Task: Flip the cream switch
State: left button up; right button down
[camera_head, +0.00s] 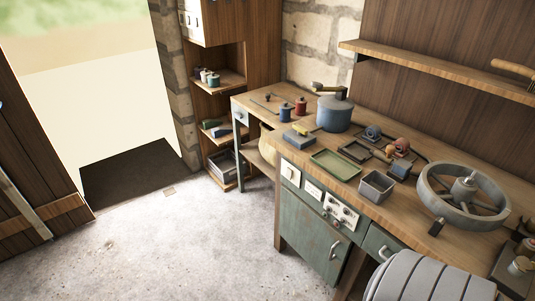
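A cream switch plate (290,174) is set in the upper left of the green workbench front. A second pale plate (313,189) sits just right of it, and a wider pale panel (341,212) with dark knobs or sockets is further right. Which way the cream switch is set is too small to tell. Neither of my grippers shows in the head view, and nothing is seen touching the switch.
The wooden workbench carries a green tray (334,164), a grey bin (376,186), a blue pot (335,113) and a large spoked wheel (464,196). A grey ribbed body (430,279) is cut off at the bottom. The floor (190,245) left of the bench is clear.

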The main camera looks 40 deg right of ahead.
aim_at(289, 172)
jog(key=z, duration=0.35)
jog(key=i, duration=0.9)
jog(key=z, duration=0.4)
